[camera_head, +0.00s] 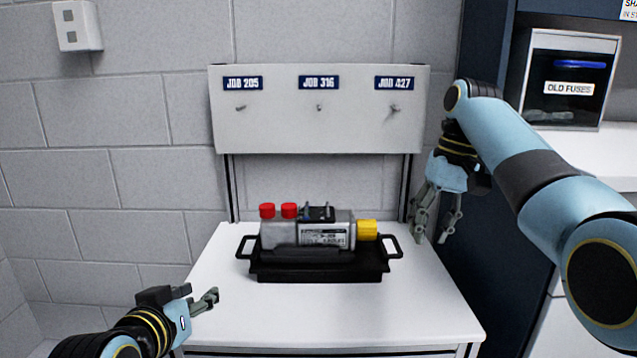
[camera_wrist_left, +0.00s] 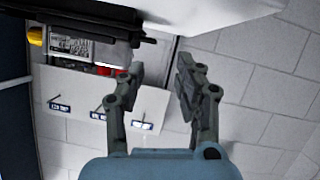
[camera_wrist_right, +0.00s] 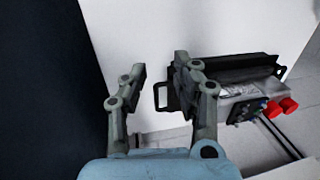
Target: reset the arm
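My left gripper (camera_head: 208,300) is at the lower left, over the front left edge of the table and apart from the tray. In the left wrist view its fingers (camera_wrist_left: 157,75) are spread with nothing between them. My right gripper (camera_head: 436,212) hangs at the right, beside the table's right edge. In the right wrist view its fingers (camera_wrist_right: 160,75) are spread and empty, with the tray behind them. A grey servo unit (camera_head: 290,235) with two red caps (camera_head: 278,210) and a yellow end (camera_head: 367,230) lies in a black handled tray (camera_head: 320,272).
The white table (camera_head: 240,315) is clear around the tray. A board (camera_head: 320,125) behind it has empty-looking hooks under job labels. At the right stand a dark cabinet (camera_head: 487,50) and an old fuses box (camera_head: 567,110). A white box (camera_head: 77,25) is on the wall.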

